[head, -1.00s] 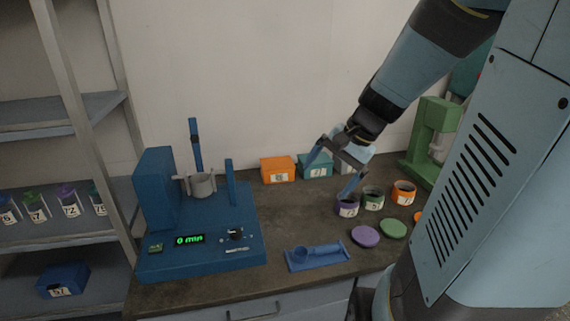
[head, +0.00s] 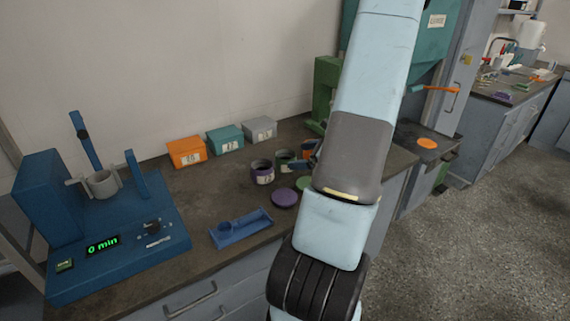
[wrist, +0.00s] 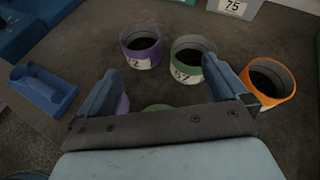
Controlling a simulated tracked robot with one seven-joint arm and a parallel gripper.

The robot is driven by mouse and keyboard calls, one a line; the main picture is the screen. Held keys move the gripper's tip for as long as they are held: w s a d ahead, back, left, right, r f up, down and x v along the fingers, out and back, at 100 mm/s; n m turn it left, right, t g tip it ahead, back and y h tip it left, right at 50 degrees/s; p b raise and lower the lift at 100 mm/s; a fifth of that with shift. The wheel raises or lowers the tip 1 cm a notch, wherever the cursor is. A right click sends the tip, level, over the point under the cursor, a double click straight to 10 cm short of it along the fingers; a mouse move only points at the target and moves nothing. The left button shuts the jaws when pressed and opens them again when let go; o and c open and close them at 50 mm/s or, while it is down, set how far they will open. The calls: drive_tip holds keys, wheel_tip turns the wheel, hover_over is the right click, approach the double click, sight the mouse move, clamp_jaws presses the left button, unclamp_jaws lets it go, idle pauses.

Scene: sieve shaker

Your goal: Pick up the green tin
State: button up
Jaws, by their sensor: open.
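The green tin (wrist: 188,70) stands upright and open-topped on the bench, dark inside, with a white label. In the head view the green tin (head: 283,160) is partly hidden by my arm. In the wrist view my gripper (wrist: 166,80) is open and empty. Its right finger overlaps the tin's lower right edge in the picture; its left finger is below the purple tin. I cannot tell whether a finger touches the green tin. The green lid (wrist: 157,107) shows partly behind the gripper's crossbar.
The purple tin (wrist: 141,48) stands left of the green tin and the orange tin (wrist: 270,83) right of it. A purple lid (head: 285,198) and a blue holder (head: 241,229) lie nearer the bench front. The blue shaker (head: 115,240) is at the left; several boxes stand behind.

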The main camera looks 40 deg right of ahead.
sight(287, 161)
drive_tip(key=d+f+m, duration=0.1)
drive_tip(key=s+d+f+m+h, duration=0.1)
drive_tip(key=d, duration=0.1)
drive_tip(key=d+f+m+t, duration=0.1)
drive_tip(key=shift+s+d+f+h, duration=0.2)
drive_tip(key=shift+s+d+h, duration=0.1)
drive_tip(key=shift+s+h, duration=0.1)
drive_tip(key=shift+d+f+m, duration=0.15)
drive_tip(key=shift+f+m, duration=0.05)
drive_tip(key=shift+m, duration=0.1)
drive_tip(key=x, duration=1.3)
drive_tip(key=shift+w+r, duration=0.1)
drive_tip(key=shift+w, duration=0.3)
drive_tip(key=c, duration=0.9)
drive_tip(key=shift+c, duration=0.2)
drive_tip(key=shift+r, duration=0.15)
